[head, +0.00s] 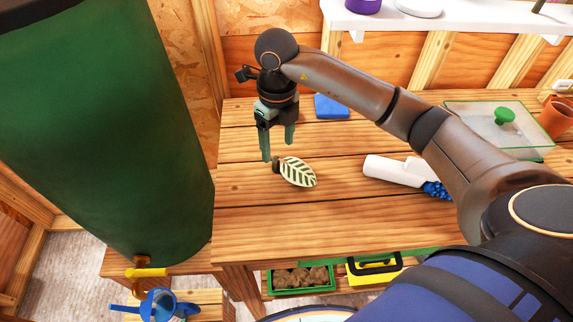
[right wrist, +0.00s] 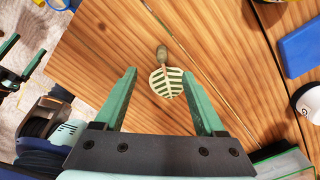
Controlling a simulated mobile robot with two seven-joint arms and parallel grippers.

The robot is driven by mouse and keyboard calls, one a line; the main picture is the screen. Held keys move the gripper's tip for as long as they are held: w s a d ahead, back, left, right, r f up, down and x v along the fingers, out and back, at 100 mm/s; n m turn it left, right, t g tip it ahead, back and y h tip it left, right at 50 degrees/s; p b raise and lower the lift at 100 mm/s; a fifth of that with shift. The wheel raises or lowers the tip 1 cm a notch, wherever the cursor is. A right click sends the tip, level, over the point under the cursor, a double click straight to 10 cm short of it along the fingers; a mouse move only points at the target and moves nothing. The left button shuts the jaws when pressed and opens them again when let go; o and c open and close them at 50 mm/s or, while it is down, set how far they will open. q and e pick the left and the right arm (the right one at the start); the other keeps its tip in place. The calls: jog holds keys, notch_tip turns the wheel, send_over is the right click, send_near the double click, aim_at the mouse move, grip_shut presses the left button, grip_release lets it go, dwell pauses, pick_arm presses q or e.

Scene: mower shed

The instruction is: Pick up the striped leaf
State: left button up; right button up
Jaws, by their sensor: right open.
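The striped leaf (head: 298,172) is cream with dark green stripes and has a short brown stem end. It lies on the wooden bench in the head view, with the stem toward the upper left. My right gripper (head: 278,152) points down above the bench, just behind and left of the leaf. It is open and empty. In the right wrist view the leaf (right wrist: 168,84) shows between and below the two green fingertips of my right gripper (right wrist: 159,74), not held. What seems to be my left gripper (right wrist: 20,57) is partly cut off at that view's left edge.
A blue block (head: 331,106) lies behind the leaf. A white bottle-like object (head: 393,170) with a blue end lies to its right. A clear lidded box (head: 480,127) and an orange pot (head: 557,118) stand farther right. A large green barrel (head: 110,130) stands left of the bench.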

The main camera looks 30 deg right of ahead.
aim_at(277, 158)
jog(key=shift+w+f+p, duration=0.15)
jog(key=shift+f+p, duration=0.05)
jog(key=shift+f, duration=1.3)
jog(key=shift+w+f+p, duration=0.15)
jog(key=shift+f+p, duration=0.05)
jog(key=shift+f, duration=1.3)
grip_shut()
